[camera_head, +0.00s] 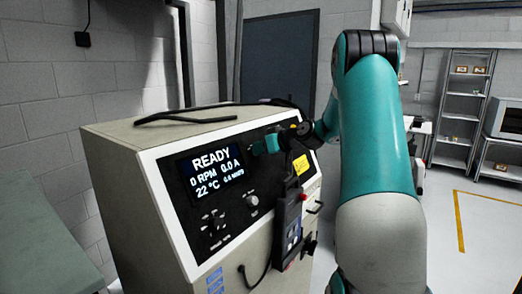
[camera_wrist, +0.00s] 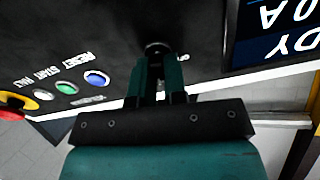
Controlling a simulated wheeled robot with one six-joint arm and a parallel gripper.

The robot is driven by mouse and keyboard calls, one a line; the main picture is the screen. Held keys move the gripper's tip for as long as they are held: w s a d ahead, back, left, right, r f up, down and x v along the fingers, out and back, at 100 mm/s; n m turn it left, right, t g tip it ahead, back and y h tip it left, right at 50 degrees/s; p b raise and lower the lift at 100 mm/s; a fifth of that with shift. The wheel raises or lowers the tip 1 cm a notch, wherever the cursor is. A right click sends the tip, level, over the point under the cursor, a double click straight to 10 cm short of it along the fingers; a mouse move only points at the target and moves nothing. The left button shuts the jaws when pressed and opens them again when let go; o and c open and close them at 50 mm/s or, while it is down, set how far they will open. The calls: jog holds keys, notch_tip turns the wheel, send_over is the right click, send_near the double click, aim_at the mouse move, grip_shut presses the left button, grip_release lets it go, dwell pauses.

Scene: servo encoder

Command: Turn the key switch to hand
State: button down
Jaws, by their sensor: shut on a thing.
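My gripper (camera_wrist: 158,68) reaches the black control panel of the cabinet, and its two teal fingers are shut on a small dark round knob, the key switch (camera_wrist: 157,47). Only the top of the switch shows past the fingertips, and its pointer direction cannot be read. Small white lettering beside it is mostly hidden by the fingers. In the head view my gripper (camera_head: 264,146) is at the panel just right of the display, and the switch is hidden there. The display (camera_head: 211,171) reads READY, 0 RPM, 0.0 A, 22 °C.
In the wrist view, blue (camera_wrist: 96,78), green (camera_wrist: 66,88) and white (camera_wrist: 43,95) buttons and a red emergency stop (camera_wrist: 12,103) lie to the left. A handheld pendant (camera_head: 290,225) hangs on the cabinet front below a yellow label (camera_head: 301,165).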

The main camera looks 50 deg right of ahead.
jog(key=m, duration=0.3)
jog(key=shift+d+m, duration=0.15)
jog(key=shift+m, duration=0.15)
jog(key=shift+d+f+m+h, duration=0.1)
jog(key=shift+m+h, duration=0.2)
jog(key=shift+m, duration=1.5)
jog(key=c, duration=1.2)
grip_release()
jog(key=shift+o, duration=0.2)
jog(key=b+v, duration=0.6)
jog(key=v, duration=1.1)
jog(key=shift+s+r, duration=0.15)
jog(key=shift+r, duration=0.1)
